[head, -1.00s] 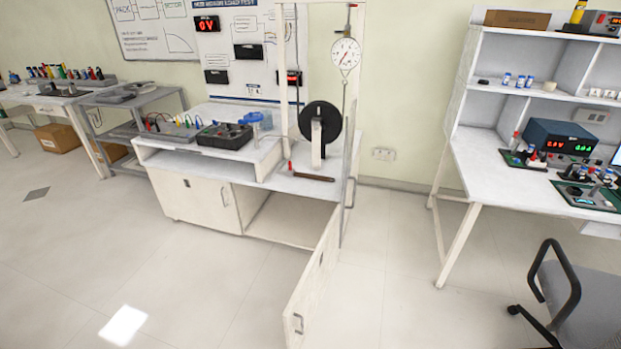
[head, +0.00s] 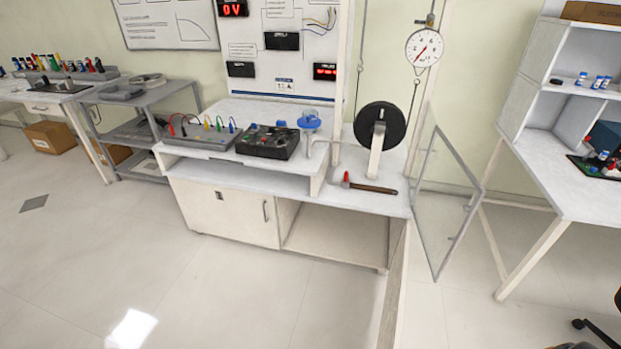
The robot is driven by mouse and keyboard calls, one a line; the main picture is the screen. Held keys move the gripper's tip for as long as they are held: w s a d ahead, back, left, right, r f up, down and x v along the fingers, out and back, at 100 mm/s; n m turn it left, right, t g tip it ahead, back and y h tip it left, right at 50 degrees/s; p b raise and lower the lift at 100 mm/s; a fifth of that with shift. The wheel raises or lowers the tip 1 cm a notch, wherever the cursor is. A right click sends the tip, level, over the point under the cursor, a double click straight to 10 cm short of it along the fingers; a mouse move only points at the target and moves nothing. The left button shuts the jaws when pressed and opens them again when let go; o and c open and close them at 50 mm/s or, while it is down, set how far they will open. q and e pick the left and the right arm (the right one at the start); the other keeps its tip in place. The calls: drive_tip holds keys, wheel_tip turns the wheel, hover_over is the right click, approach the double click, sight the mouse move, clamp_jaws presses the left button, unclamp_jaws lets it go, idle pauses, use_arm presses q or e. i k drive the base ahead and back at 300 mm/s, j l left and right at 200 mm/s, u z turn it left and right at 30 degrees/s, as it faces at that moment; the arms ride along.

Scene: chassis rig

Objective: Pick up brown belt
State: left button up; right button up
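No brown belt can be made out for certain. A thin dark-brown strip (head: 374,188) lies flat on the right part of the white bench top, below the black wheel (head: 380,126); it is too small to tell whether it is a belt or a handle. A small red-tipped piece (head: 346,179) is at its left end. A thin dark cord (head: 412,108) hangs from the round dial gauge (head: 424,47) beside the wheel. Neither of my grippers is in view.
The white bench (head: 225,208) has an open lower compartment (head: 335,236) and a clear framed panel (head: 447,205) standing out at its right. A black box (head: 267,142) sits on its raised left part. Desk (head: 570,188) stands right. The floor in front is clear.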

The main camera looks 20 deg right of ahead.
sight(354, 185)
drive_tip(key=i+j, duration=0.15)
drive_tip(key=i, duration=0.35)
drive_tip(key=i+j, duration=0.15)
drive_tip(key=i, duration=0.35)
drive_tip(key=i+j, duration=0.1)
drive_tip(key=i, duration=0.4)
drive_tip(key=z, duration=0.05)
